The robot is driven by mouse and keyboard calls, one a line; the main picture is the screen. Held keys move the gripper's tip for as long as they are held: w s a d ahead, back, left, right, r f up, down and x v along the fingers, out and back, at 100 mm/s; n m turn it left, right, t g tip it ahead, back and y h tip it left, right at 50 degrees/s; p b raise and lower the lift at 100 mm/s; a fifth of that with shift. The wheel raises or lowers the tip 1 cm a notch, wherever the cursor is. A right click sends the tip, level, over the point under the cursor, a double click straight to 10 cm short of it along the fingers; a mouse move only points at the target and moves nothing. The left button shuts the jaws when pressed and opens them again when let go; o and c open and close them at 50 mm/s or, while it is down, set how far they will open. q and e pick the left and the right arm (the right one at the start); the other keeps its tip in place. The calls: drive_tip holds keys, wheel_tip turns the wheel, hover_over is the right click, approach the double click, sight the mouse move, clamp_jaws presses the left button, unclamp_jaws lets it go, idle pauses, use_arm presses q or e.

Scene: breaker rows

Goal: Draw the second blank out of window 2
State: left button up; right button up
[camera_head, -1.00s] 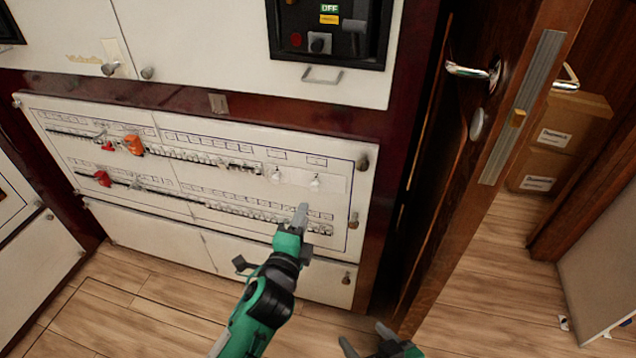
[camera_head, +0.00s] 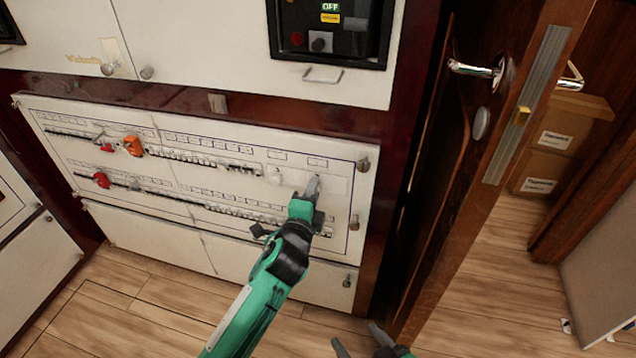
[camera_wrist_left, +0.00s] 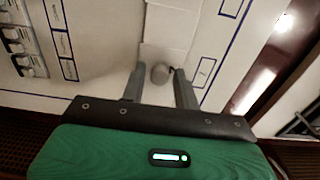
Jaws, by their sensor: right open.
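The white breaker panel (camera_head: 345,210) has two long rows of breakers. At the right end of the upper row is a pale blank strip with a round white knob (camera_head: 274,176) on its left part. My left gripper (camera_head: 313,186) covers the spot of a second knob to the right. In the left wrist view, a round grey knob (camera_wrist_left: 160,73) on a pale plate (camera_wrist_left: 170,35) sits between the fingertips of my left gripper (camera_wrist_left: 159,72). The fingers are apart, with a gap beside the knob. My right gripper (camera_head: 358,338) is open and empty at the bottom edge.
A red switch handle (camera_head: 101,180) and an orange one (camera_head: 133,146) stand out at the panel's left. A wooden door (camera_head: 480,170) with a metal handle stands open at the right. Cardboard boxes (camera_head: 560,150) lie beyond it. The floor before the panel is clear.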

use_arm(q)
drive_tip(key=shift+c, duration=0.4)
clamp_jaws()
drive_tip(key=shift+r+p, duration=0.1)
drive_tip(key=shift+p, duration=0.25)
drive_tip(key=shift+s, duration=0.1)
drive_tip(key=p+v, duration=0.3)
drive_tip(key=v, duration=0.7)
idle(0.8)
